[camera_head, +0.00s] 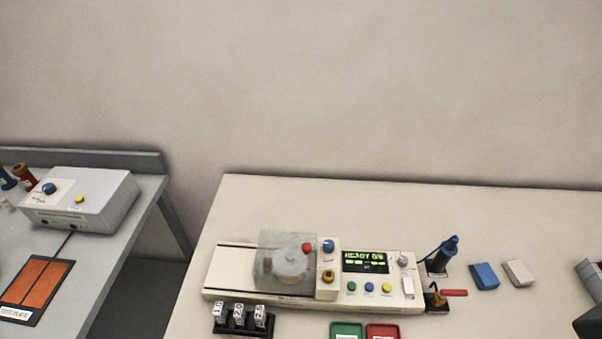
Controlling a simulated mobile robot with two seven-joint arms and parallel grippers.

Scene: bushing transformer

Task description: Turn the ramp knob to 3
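A cream bench machine (228,270) stands on the right-hand table, with a lit green display (365,261) whose small text I cannot read reliably. A blue knob (328,246) and a brown-orange knob (328,277) sit left of the display, and a grey knob (403,260) sits to its right. A second blue knob (49,188) is on a white box (108,198) on the left table. The labels are too small to tell which is the ramp knob or where any knob points. Neither of my grippers is in view.
A clear cover (270,258) stands on the machine's left part. Black holder (231,329), green tray (347,326) and red tray (383,327) lie in front. A blue tool (446,250), blue block (485,276) and pale block (517,272) are right. A gap separates the tables.

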